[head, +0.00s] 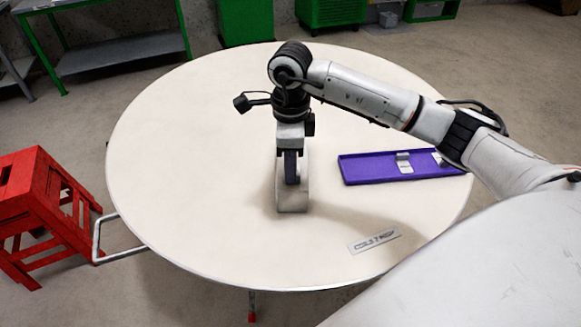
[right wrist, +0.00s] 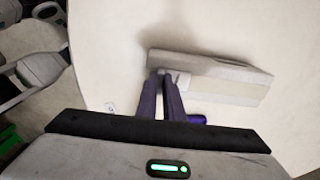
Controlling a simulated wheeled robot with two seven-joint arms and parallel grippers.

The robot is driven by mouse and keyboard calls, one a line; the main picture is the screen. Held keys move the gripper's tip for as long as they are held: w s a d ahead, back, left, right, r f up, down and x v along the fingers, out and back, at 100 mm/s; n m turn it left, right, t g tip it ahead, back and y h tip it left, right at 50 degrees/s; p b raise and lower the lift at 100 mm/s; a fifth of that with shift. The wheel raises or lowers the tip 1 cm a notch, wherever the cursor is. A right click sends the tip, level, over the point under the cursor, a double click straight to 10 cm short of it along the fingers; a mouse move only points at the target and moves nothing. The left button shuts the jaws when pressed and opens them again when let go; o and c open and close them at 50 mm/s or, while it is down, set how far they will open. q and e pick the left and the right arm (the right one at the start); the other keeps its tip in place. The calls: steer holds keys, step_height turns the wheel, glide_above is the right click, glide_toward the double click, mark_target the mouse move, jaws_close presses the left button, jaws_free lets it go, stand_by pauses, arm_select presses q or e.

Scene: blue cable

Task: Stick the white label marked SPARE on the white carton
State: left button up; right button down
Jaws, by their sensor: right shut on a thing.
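The white carton (head: 292,202) is a long, low pale box near the middle of the round table. It also shows in the right wrist view (right wrist: 225,82). My right gripper (head: 291,180) points down at the carton, its purple fingers (right wrist: 160,95) at one end of it. The fingers are shut on a small pale piece (right wrist: 167,72), seemingly the white label, mostly hidden at the fingertips. Its marking cannot be read, and I cannot tell whether it touches the carton. My left gripper is not in view.
A purple tray (head: 365,178) with small pale pieces (head: 404,162) lies right of the carton. A printed white strip (head: 374,241) lies near the front edge. A red stool (head: 40,200) stands left of the table. The table's left side is clear.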

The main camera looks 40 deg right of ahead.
steer(key=shift+f, duration=0.1)
steer(key=c, duration=2.2)
jaws_free()
steer(key=o, duration=0.6)
steer(key=shift+c, duration=0.2)
steer(key=shift+r+p, duration=2.35)
steer(key=shift+r, duration=1.25)
steer(key=shift+f, duration=0.1)
